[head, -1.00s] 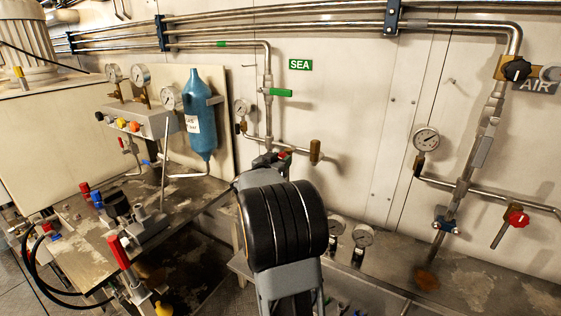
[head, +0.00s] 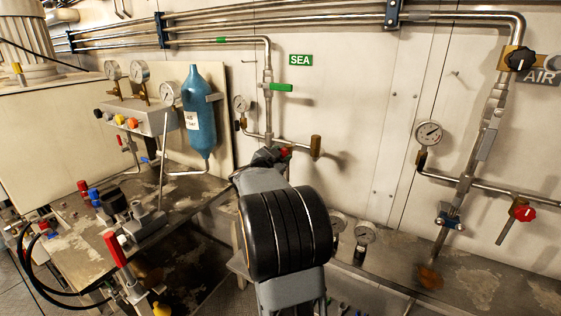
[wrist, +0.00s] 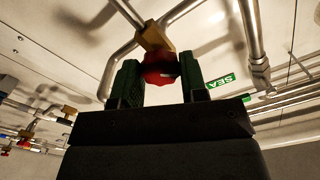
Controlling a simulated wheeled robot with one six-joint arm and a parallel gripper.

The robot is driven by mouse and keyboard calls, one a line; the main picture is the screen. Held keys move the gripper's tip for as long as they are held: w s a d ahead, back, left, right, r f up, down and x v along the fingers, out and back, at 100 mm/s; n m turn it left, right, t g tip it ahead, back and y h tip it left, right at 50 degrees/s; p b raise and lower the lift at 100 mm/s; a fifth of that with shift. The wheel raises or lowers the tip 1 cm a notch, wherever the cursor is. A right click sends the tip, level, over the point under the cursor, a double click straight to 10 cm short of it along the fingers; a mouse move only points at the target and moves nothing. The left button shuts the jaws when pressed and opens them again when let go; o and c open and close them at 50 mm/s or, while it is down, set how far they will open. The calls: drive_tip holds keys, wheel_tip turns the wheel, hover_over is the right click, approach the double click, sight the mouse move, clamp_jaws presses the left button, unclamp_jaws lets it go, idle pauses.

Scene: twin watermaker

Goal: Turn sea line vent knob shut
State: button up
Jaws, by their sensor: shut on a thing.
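The sea line vent knob is red and sits at the end of a brass fitting on the sea line. In the wrist view the red knob (wrist: 160,70) lies between the two green-padded fingers of my gripper (wrist: 160,82), which is shut on it. In the head view only a small part of the red knob (head: 285,152) shows past my gripper (head: 268,157); my arm hides the rest. The green SEA sign (head: 300,60) is on the wall above, and it also shows in the wrist view (wrist: 221,81).
A green-handled valve (head: 276,87) and a gauge (head: 240,104) are on the sea pipe just above. A brass fitting (head: 316,147) sticks out to the right. A blue bottle (head: 199,120) stands left. The air line's red knob (head: 524,213) is far right.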

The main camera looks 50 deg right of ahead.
drive_tip(key=m+b, duration=0.6)
drive_tip(key=m, duration=0.4)
drive_tip(key=shift+r+m, duration=0.1)
drive_tip(key=shift+m, duration=0.3)
idle(0.3)
drive_tip(key=o, duration=0.9)
drive_tip(key=v, duration=1.3)
drive_tip(key=shift+a, duration=0.4)
